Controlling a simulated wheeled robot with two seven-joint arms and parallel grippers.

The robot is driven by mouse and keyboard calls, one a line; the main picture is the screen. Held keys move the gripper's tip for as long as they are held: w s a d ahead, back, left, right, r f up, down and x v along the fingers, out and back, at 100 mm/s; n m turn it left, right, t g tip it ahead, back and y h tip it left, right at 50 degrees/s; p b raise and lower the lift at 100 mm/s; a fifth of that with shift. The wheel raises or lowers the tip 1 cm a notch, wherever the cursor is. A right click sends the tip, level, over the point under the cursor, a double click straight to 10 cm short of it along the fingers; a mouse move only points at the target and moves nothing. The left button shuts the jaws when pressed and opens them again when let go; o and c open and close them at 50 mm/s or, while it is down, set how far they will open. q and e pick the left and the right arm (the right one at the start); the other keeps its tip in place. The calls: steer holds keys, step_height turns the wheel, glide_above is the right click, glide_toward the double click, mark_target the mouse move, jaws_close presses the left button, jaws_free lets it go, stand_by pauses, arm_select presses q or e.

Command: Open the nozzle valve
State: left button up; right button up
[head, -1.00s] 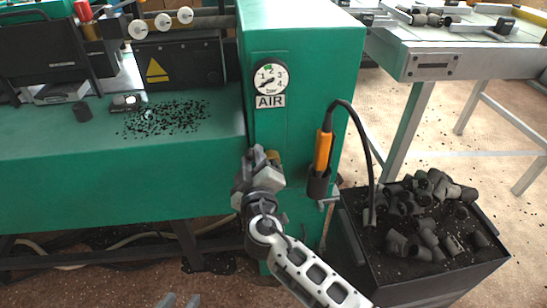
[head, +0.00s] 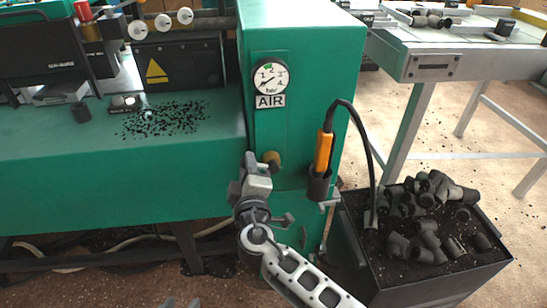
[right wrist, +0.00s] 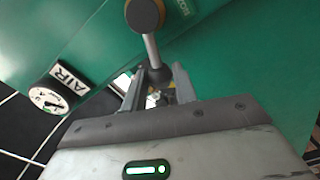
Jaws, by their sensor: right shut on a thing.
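A lever with a yellow-brown hub (head: 272,160) sits on the front of the green cabinet, below the air gauge (head: 270,77). In the right wrist view the dark-capped hub (right wrist: 145,14) carries a grey rod (right wrist: 151,48) that ends in a dark ball (right wrist: 153,76). My right gripper (head: 252,163) is shut on this ball end, just left of the hub; its fingers (right wrist: 156,88) partly hide the ball. An orange air nozzle (head: 323,151) hangs in a dark holder to the right, with a small grey handle (head: 330,203) beside it. My left gripper (head: 181,303) barely shows at the bottom edge, tips apart.
A dark bin (head: 435,281) of black pipe fittings stands right of the cabinet. A hose (head: 368,150) loops down from the nozzle to the bin. Black scraps (head: 165,119) lie on the green bench at left. A grey metal table (head: 433,66) stands at back right.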

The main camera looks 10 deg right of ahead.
steer(key=shift+a+f+n, duration=0.1)
steer(key=shift+f+n, duration=0.45)
steer(key=shift+n, duration=0.35)
steer(key=shift+f, duration=0.1)
steer(key=shift+f+n, duration=0.55)
steer(key=shift+n, duration=0.65)
steer(key=o, duration=0.8)
steer(key=shift+c, duration=0.2)
steer(key=shift+a, duration=0.1)
steer(key=shift+s+r, duration=0.1)
steer(key=shift+s, duration=1.95)
